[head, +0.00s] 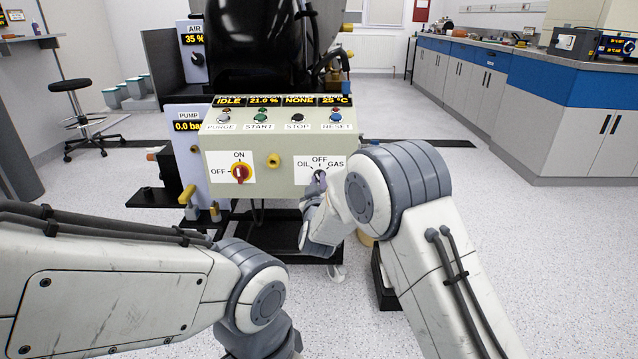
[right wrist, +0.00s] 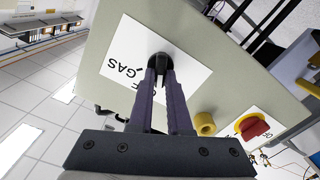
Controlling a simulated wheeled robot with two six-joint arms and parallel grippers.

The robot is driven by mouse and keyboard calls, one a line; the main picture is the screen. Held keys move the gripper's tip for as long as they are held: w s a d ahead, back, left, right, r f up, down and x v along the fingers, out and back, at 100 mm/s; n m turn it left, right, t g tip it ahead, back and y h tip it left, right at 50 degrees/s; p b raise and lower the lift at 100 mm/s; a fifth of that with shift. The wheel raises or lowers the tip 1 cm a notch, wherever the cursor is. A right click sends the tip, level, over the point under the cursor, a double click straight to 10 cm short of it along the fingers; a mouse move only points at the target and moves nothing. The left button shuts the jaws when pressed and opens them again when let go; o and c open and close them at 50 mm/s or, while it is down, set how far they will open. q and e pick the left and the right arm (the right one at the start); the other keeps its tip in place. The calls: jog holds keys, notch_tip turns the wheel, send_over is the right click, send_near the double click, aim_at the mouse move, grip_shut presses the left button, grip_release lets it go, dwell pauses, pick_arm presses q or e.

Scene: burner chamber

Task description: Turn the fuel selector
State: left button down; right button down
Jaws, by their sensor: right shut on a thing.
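The fuel selector is a small black knob (head: 318,174) on the lower right of the beige control panel (head: 258,147). Its white plate (head: 333,164) reads OIL, OFF and GAS. My right gripper (head: 318,183) reaches it from the front and below. In the right wrist view, the two dark fingers (right wrist: 160,75) are shut on the knob (right wrist: 159,60), which shows at their tips. The fingers cover part of it, so which mark it points to cannot be told. My left arm comes in at the lower left; its gripper is out of the picture.
Left of the selector are a yellow knob (head: 273,160) and a red-and-yellow ON/OFF switch (head: 240,174). A row of buttons (head: 297,119) and displays reading IDLE, 21.0 %, NONE and 25 °C is above. A pump panel (head: 187,125) stands left. Floor is clear at right.

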jog(key=m+b, duration=0.1)
jog(key=m, duration=0.4)
jog(key=shift+d, duration=0.1)
dwell(0.4)
jog(key=c, duration=0.9)
grip_release()
jog(key=shift+o, duration=0.2)
jog(key=s+p, duration=0.2)
jog(key=s, duration=0.8)
jog(key=shift+s, duration=0.25)
